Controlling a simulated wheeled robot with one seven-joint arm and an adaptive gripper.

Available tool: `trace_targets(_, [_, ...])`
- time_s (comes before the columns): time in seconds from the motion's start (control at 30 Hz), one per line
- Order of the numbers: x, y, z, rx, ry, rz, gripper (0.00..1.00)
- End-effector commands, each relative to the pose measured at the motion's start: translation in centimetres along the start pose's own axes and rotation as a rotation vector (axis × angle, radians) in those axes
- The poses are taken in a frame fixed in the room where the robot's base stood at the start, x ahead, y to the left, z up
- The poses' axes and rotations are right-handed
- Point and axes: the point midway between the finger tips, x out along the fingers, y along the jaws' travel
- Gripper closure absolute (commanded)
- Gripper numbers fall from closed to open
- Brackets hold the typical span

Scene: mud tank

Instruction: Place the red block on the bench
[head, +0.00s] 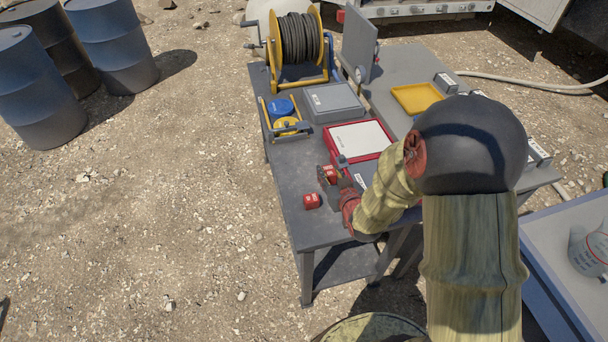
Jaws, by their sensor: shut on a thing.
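My gripper (328,175) is over the near part of the grey bench (326,230), at the end of my arm reaching in from the right. It is shut on a small red block (331,173), which is partly hidden by the fingers. I cannot tell whether this block touches the bench top or is just above it.
A red-framed white panel (359,138), a grey case (333,102), a yellow-framed holder with a blue disc (280,108) and a cable reel (298,40) occupy the bench farther back. A yellow tray (417,97) lies to the right. Blue drums (36,90) stand left on gravel.

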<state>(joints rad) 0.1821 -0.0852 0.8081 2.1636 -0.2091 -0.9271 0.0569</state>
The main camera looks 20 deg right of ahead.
Motion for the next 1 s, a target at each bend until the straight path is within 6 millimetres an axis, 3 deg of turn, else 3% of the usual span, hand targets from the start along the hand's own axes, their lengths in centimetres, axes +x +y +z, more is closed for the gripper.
trace_targets(0.4, [9.1,-3.6,0.8,-0.002,0.0,-0.004,0.95])
trace_targets(0.6, [12.7,-4.7,3.1,-0.001,-0.002,-0.003,0.95])
trace_targets(1.0, [15.5,-5.4,5.0,-0.001,-0.001,-0.001,0.95])
